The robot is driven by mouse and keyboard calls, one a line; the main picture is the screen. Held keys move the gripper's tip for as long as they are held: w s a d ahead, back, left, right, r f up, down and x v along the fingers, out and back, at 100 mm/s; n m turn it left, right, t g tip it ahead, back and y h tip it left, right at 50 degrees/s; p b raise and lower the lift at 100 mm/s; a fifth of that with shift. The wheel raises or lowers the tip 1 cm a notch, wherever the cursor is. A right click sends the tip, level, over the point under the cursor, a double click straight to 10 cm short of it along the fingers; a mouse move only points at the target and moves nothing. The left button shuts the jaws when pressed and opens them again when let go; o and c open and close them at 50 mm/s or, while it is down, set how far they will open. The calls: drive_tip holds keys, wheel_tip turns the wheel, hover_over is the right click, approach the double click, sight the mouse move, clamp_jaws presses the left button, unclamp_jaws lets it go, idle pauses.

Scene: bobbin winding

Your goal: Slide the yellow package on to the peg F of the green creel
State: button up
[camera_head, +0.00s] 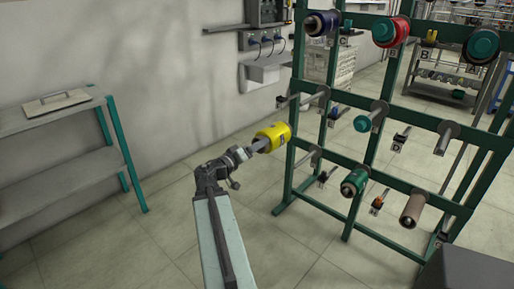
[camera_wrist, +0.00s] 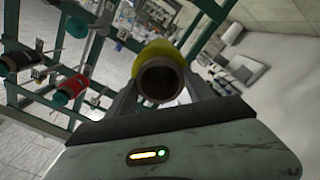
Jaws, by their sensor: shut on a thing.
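The yellow package (camera_head: 272,137) is held in my gripper (camera_head: 255,146), just left of the green creel's left upright. In the wrist view the yellow package (camera_wrist: 137,47) lies beyond the fingers, with its brown tube end (camera_wrist: 161,80) facing the camera between them. My gripper (camera_wrist: 160,78) is shut on this tube end. The green creel (camera_head: 294,110) fills the right of the head view. Its middle-row left peg (camera_head: 316,97) and bottom-row left peg (camera_head: 306,157) look bare. I cannot read the letter F on any peg.
A grey shelf unit (camera_head: 70,130) stands at the left. The floor between shelf and creel is clear.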

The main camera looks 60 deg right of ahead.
drive_tip(key=p, duration=0.6)
approach(279, 123)
drive_tip(key=a+r, duration=0.3)
drive_tip(key=shift+w+f, duration=0.25)
drive_tip(key=shift+f, duration=0.05)
drive_tip(key=shift+x, duration=6.35)
drive_tip(key=shift+d, duration=0.1)
drive_tip(key=shift+x, duration=2.9)
drive_tip(key=shift+d, duration=0.1)
